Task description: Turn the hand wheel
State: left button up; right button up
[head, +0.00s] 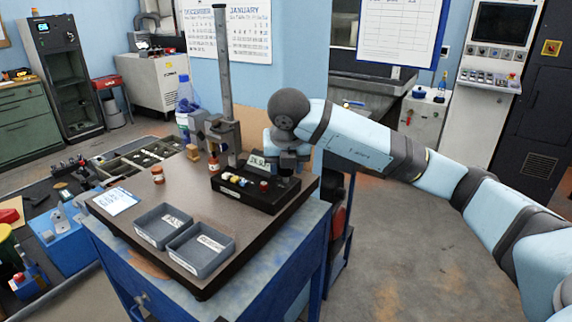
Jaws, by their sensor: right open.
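My right arm reaches in from the right. Its gripper (288,162) points down over the right rear end of a black fixture (262,199) on the bench. It is open, though its fingertips are small and partly hard to make out. I cannot make out a hand wheel clearly; the wrist and gripper cover the part of the bench behind them. A grey upright post with a clamp-like block (222,132) stands just left of the gripper. I cannot tell whether the gripper touches anything. My left gripper is not in view.
A bottle (184,100) stands behind. The floor right of the bench is clear.

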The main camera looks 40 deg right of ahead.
jog(key=p+v, duration=0.1)
jog(key=v, duration=1.3)
jog(key=shift+f, duration=0.1)
